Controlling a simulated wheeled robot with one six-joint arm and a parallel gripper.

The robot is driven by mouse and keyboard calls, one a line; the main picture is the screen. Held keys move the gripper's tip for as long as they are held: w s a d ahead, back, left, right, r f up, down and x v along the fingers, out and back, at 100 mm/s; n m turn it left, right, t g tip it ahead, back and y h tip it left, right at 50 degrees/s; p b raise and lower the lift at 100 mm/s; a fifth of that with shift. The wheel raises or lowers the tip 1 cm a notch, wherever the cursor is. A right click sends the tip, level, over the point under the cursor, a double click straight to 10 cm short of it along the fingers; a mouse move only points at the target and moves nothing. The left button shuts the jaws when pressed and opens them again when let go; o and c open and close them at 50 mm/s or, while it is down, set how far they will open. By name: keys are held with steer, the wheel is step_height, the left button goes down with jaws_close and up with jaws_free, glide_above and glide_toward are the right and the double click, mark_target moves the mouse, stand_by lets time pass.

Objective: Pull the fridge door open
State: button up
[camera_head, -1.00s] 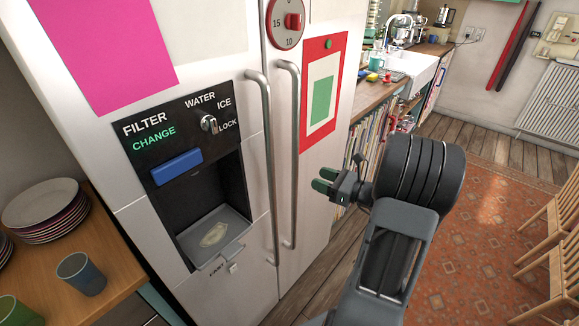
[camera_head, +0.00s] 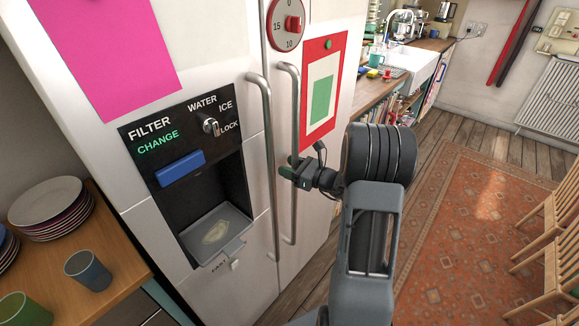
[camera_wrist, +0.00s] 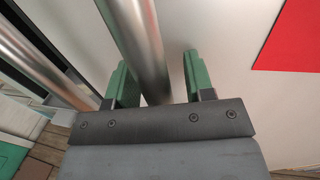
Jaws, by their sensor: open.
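The white fridge has two doors, each with a long vertical metal handle. The left door (camera_head: 220,50) carries a dark water and ice dispenser, with its handle (camera_head: 268,170) at its right edge. The right door (camera_head: 310,215) has its handle (camera_head: 294,215) close beside the other one. Both doors look shut. My gripper (camera_head: 289,166) is at the right door's handle. In the wrist view, its open green fingers (camera_wrist: 155,80) stand on either side of that handle (camera_wrist: 138,45), with a gap visible on the right. The left handle (camera_wrist: 40,50) passes outside the fingers.
A wooden counter (camera_head: 110,275) with stacked plates (camera_head: 50,207) and cups stands left of the fridge. A sink counter (camera_head: 360,100) is behind it on the right. Wooden chairs (camera_head: 545,250) line the right edge. The rug (camera_head: 455,215) between is clear.

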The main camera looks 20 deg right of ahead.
jaws_close()
stand_by(0.3)
steer(key=shift+s, duration=0.1)
